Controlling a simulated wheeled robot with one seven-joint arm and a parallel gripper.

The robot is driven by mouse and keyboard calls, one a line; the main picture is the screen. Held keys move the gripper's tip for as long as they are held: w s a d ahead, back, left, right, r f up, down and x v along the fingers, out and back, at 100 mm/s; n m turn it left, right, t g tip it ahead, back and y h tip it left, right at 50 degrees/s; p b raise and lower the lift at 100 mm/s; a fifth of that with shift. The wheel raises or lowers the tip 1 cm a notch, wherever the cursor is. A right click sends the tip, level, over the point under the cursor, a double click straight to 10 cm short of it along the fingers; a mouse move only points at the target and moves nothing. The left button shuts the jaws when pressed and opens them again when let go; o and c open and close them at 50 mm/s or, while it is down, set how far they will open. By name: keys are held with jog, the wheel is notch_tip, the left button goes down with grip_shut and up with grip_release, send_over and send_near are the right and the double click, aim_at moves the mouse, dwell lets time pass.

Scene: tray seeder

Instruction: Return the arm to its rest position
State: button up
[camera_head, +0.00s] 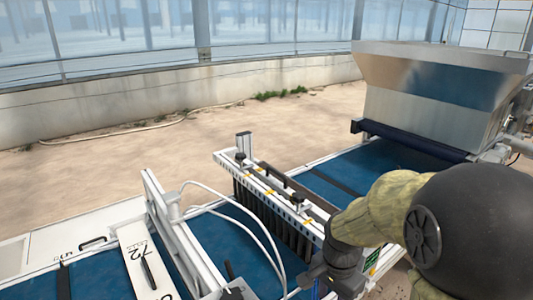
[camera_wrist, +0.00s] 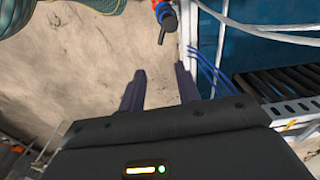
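My gripper (camera_wrist: 161,72) shows in the wrist view with its two dark fingers apart. Nothing is between them, and bare sandy floor lies behind the gap. In the head view my arm comes in from the right in a tan patterned sleeve. It bends down to its dark wrist end beside the near right end of the white brush frame (camera_head: 285,192). My fingers cannot be made out in the head view.
The tray seeder's blue belt (camera_head: 335,178) runs under the brush frame. A steel hopper (camera_head: 430,95) stands at the right. A blue-and-red fitting with a black handle (camera_wrist: 167,20) is just beyond my fingertips in the wrist view. Blue tubes (camera_wrist: 212,72) hang close on the right.

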jog(key=s+n, duration=0.1)
jog(key=n, duration=0.2)
jog(key=s+n+t, duration=0.1)
jog(key=s+n, duration=0.1)
jog(key=n, duration=0.1)
jog(key=s+f+n+t, duration=0.1)
jog(key=s+n, duration=0.1)
jog(key=n, duration=0.2)
jog(key=shift+d, duration=0.1)
dwell(0.8)
